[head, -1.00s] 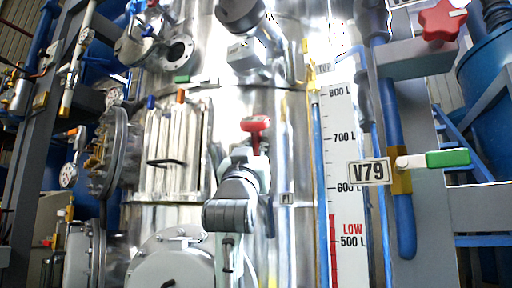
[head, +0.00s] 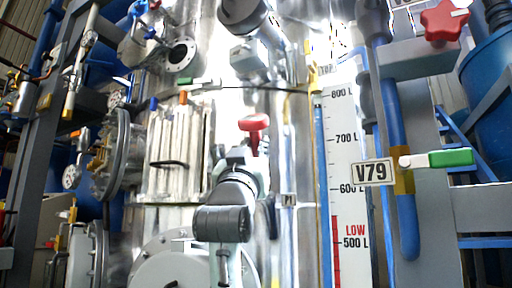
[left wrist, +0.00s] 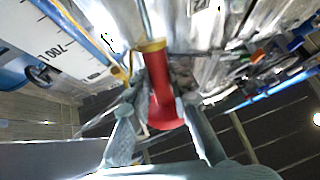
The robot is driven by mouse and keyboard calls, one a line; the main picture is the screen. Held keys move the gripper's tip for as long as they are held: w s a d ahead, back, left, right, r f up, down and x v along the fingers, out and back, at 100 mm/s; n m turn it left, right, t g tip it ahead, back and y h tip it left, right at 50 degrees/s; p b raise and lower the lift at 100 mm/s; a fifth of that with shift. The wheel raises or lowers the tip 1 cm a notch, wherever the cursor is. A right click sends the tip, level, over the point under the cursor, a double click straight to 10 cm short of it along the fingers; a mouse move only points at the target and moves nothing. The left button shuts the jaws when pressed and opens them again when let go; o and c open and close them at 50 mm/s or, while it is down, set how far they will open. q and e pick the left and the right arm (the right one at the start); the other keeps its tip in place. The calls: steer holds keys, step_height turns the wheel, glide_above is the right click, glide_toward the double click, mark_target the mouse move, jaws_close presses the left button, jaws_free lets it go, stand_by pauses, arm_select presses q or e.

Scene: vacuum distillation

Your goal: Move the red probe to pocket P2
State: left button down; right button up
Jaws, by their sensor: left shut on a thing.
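The red probe (head: 254,128) is held up in front of the shiny vessel, its red head above my left gripper (head: 240,160). In the left wrist view the red probe (left wrist: 160,92) has a yellow ring (left wrist: 152,46) at its far end and sits between the two fingers of my left gripper (left wrist: 160,130). A small tag that seems to read P1 (head: 289,200) is on the vessel, right of the gripper. I cannot pick out a P2 mark. My right gripper is not in view.
A level scale (head: 345,160) stands right of the arm. A V79 tag (head: 374,172), a green valve handle (head: 450,158) and a red star knob (head: 444,19) are farther right. A round flanged cover (head: 172,262) lies low behind the arm.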

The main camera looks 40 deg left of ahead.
arm_select(q)
steer(key=shift+s+d+f, duration=0.2)
steer(key=shift+s+d, duration=0.2)
steer(key=shift+s, duration=0.25)
steer(key=shift+s+d+f, duration=0.15)
steer(key=shift+s+d, duration=0.25)
steer(key=shift+s, duration=0.2)
